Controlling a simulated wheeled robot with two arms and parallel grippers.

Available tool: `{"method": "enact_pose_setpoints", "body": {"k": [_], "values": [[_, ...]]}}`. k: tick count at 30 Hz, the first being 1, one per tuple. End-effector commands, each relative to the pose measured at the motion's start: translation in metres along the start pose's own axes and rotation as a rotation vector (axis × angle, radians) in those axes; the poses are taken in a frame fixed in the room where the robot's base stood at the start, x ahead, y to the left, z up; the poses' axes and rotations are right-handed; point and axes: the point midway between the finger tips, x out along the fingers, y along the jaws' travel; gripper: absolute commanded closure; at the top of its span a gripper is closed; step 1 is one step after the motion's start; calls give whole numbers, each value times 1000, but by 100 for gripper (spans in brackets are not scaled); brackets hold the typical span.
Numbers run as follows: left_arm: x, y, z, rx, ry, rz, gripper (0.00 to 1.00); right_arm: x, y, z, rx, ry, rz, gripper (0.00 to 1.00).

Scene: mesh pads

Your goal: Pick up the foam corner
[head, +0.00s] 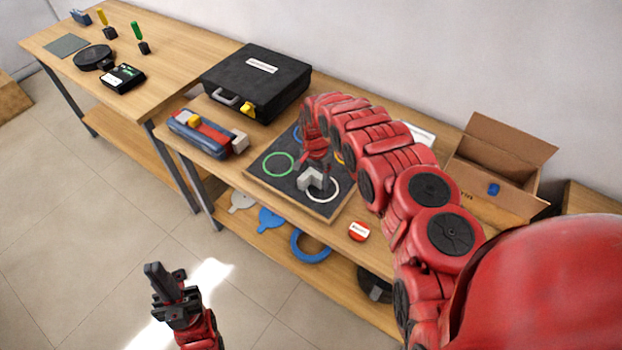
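The foam corner (307,184) is a small pale grey, L-shaped block in the head view. It appears at the front part of a dark board (284,190), beside a white ring outline. My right gripper (318,181) points down at it from above, at the end of the red arm. Its fingers overlap the block in this view, and I cannot tell whether they are closed on it or whether it touches the board. My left gripper (161,283) is over the floor at lower left, away from the tables, with nothing visible in it. Its finger gap is unclear.
The board also has a green ring (265,165). A black case (258,84) and a red-and-blue tool (198,134) stand to the left. An open cardboard box (470,178) is at right. A red-and-white round item (359,232) lies near the front edge.

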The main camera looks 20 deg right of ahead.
Motion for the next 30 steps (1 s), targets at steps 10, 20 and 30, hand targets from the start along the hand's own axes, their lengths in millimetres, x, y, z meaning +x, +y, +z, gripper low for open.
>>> {"method": "enact_pose_setpoints", "body": {"k": [10,20,30], "values": [[0,0,0,0,0,0,100,0,0,0,0,0,0,77],[3,0,-1,0,0,0,100,-5,0,0,0,0,0,78],[40,-2,-7,0,0,0,100,-45,7,18,-4,-4,6,78]]}}
